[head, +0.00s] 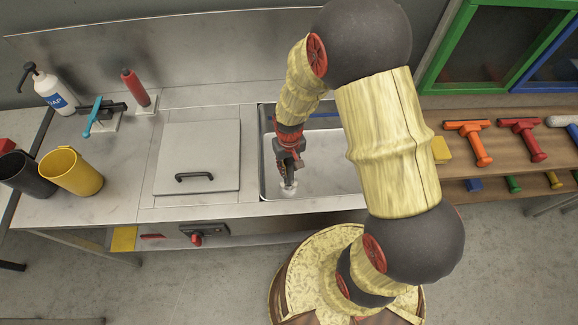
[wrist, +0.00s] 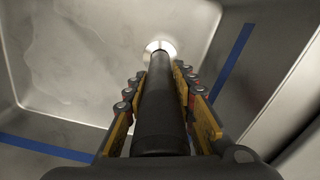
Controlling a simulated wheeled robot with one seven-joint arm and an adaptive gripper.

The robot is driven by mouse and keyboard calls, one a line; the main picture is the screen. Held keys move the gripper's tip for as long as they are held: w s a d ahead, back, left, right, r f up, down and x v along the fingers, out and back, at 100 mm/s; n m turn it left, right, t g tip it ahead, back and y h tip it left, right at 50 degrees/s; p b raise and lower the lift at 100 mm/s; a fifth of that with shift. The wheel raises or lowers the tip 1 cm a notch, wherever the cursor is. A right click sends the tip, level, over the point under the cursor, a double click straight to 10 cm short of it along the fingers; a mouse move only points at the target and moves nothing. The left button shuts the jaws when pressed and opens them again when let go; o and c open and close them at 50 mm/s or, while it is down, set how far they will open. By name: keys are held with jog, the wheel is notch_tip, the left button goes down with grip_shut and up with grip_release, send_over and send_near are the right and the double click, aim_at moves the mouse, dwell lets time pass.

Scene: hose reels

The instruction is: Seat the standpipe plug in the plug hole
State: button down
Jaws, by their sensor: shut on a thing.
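My gripper (head: 288,160) is down inside the steel sink basin (head: 330,180) and is shut on the standpipe plug. In the wrist view the plug (wrist: 160,105) is a long dark cylinder between the fingers of my gripper (wrist: 158,85). Its far end points at the pale round plug hole fitting (wrist: 151,47) in the basin floor. In the head view a pale fitting (head: 288,191) shows right below the gripper. The plug's tip overlaps the hole, and I cannot tell whether it is in it or just above. The hole's inside is hidden by the plug.
Blue lines (wrist: 233,62) run along the basin walls. A lidded steel panel (head: 198,155) lies left of the basin. A yellow mug (head: 72,172), a dark mug (head: 22,174) and a soap bottle (head: 52,91) stand farther left. Coloured hand tools (head: 470,140) lie on the right shelf.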

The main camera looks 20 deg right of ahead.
jog(key=shift+f+b, duration=1.05)
jog(key=shift+f, duration=0.75)
jog(key=c, duration=1.5)
grip_release()
jog(key=shift+o, duration=0.5)
notch_tip(320, 180, up, 12)
notch_tip(320, 180, up, 26)
jog(key=t, duration=0.6)
send_over(289, 172)
jog(key=s, duration=1.2)
jog(key=shift+s+d+r, duration=0.1)
jog(key=shift+s+d, duration=0.05)
jog(key=shift+d, duration=0.2)
